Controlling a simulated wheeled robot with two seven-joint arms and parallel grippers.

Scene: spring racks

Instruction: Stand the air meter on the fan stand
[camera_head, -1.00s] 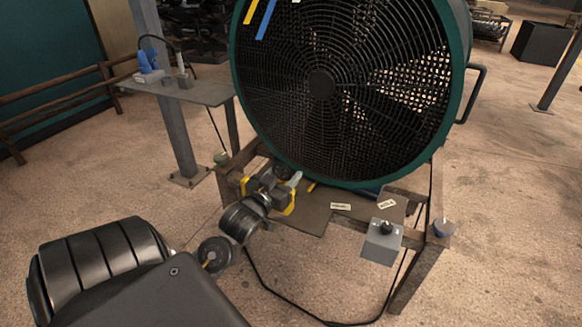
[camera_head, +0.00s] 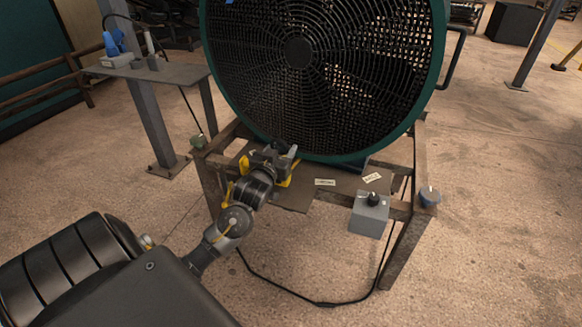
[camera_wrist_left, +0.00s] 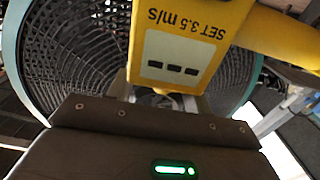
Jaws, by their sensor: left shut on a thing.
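I also cannot tell whether the meter touches the stand. The large green-rimmed fan (camera_head: 320,70) rises just behind. My right gripper is not in view.
The stand's board (camera_head: 345,190) carries two paper labels. A black cable (camera_head: 325,303) loops below. A side table (camera_head: 165,77) stands left.

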